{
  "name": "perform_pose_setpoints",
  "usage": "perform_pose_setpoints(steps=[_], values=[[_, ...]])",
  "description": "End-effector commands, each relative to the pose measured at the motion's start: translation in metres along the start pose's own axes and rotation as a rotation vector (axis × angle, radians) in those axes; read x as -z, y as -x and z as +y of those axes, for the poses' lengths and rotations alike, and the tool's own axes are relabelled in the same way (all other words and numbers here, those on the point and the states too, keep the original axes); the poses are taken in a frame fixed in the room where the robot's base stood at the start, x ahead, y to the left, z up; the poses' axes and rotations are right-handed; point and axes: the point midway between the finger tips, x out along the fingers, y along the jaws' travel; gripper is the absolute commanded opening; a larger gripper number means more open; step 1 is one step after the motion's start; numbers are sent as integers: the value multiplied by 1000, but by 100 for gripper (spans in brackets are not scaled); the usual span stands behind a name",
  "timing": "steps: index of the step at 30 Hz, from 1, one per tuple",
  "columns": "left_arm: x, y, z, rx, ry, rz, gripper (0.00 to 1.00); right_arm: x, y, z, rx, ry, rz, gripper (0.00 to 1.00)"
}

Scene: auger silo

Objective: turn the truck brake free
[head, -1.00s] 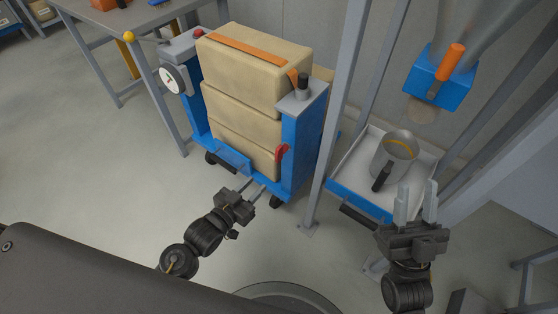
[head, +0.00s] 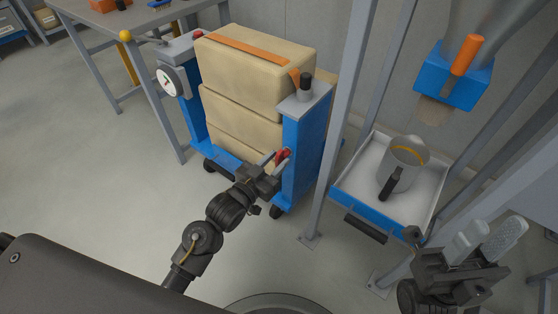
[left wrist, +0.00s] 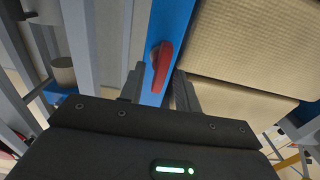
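The truck is a blue frame (head: 306,135) loaded with stacked tan sacks (head: 255,70) under an orange strap. Its red brake lever (head: 284,154) is on the inner side of the right blue post, and shows in the left wrist view (left wrist: 158,62) on the blue post, standing roughly upright. My left gripper (head: 276,158) is at the lever. In the left wrist view its open fingers (left wrist: 160,86) straddle the line of the lever; contact cannot be told. My right gripper (head: 484,236) is open and empty at lower right, in front of the silo frame.
A grey post (head: 350,110) stands right of the truck. Beyond it a tray (head: 372,205) holds a metal cup (head: 403,165) under the blue silo outlet (head: 452,80). A grey workbench (head: 90,40) stands at upper left. Floor left of the truck is clear.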

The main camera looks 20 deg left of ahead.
Motion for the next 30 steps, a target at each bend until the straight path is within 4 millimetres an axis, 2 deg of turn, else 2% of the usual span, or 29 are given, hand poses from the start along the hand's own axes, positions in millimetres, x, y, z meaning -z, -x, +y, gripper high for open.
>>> perform_pose_setpoints(steps=[5, 14, 22, 30], values=[[0, -15, 0, -1, 0, 0, 33, -2, -1, 0, 4, 1, 10, 36], [0, -17, 0, -1, 0, -1, 33, -2, -2, 0, 6, 1, 12, 36], [0, -17, 0, -1, 0, -1, 0, -2, -2, 0, 6, 0, 12, 36], [1, -17, 0, 0, 20, -3, 0, -1, -7, 0, 5, 0, 14, 36]])
